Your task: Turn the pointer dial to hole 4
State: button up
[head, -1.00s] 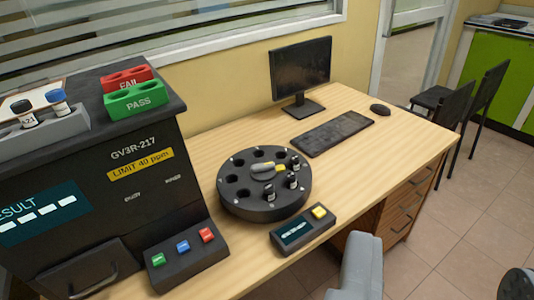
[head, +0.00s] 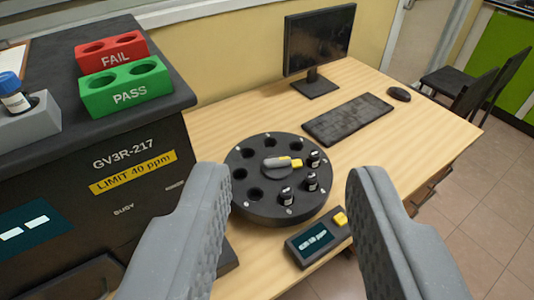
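The round black carousel (head: 246,207) stands on the wooden desk, with a ring of holes around its top. The pointer dial (head: 281,164) sits at its centre, grey with a yellow tip pointing right. Several dark vials stand in holes on the right and front side, one of them a vial (head: 311,181) at the right. The hole numbers are too small to read. My gripper (head: 288,185) is open and empty, its two grey fingers spread left and right in the foreground, with the carousel showing between them. I cannot tell the exact distance to the dial.
A small display box (head: 317,240) with a yellow button stands in front of the carousel. The black analyser (head: 88,155) is on the left, with green PASS (head: 125,88) and red FAIL (head: 112,53) racks on top. A keyboard (head: 348,118), monitor (head: 319,43) and mouse (head: 399,94) are behind.

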jog(key=shift+o, duration=0.3)
jog(key=o, duration=0.5)
jog(key=shift+w, duration=0.1)
jog(key=o, duration=0.5)
jog(key=shift+w, duration=0.35)
jog(key=shift+o, duration=0.3)
jog(key=w+f+g+p, duration=0.2)
jog(key=w+p, duration=0.3)
jog(key=w, duration=0.6)
jog(key=shift+a+n+g+p, duration=0.15)
jog(key=shift+n+g+p, duration=0.15)
jog(key=shift+g, duration=0.1)
jog(key=n+g+y+p, duration=0.1)
jog(key=n+g+p, duration=0.1)
jog(key=g+p, duration=0.9)
send_over(277, 159)
jog(key=s+d+p, duration=0.1)
jog(key=s+p, duration=0.2)
jog(key=s, duration=0.2)
notch_tip(277, 159, down, 25)
jog(key=t, duration=0.3)
jog(key=b+x, duration=0.1)
jog(key=x, duration=1.1)
jog(key=shift+s+d+f, duration=0.1)
jog(key=shift+f, duration=0.15)
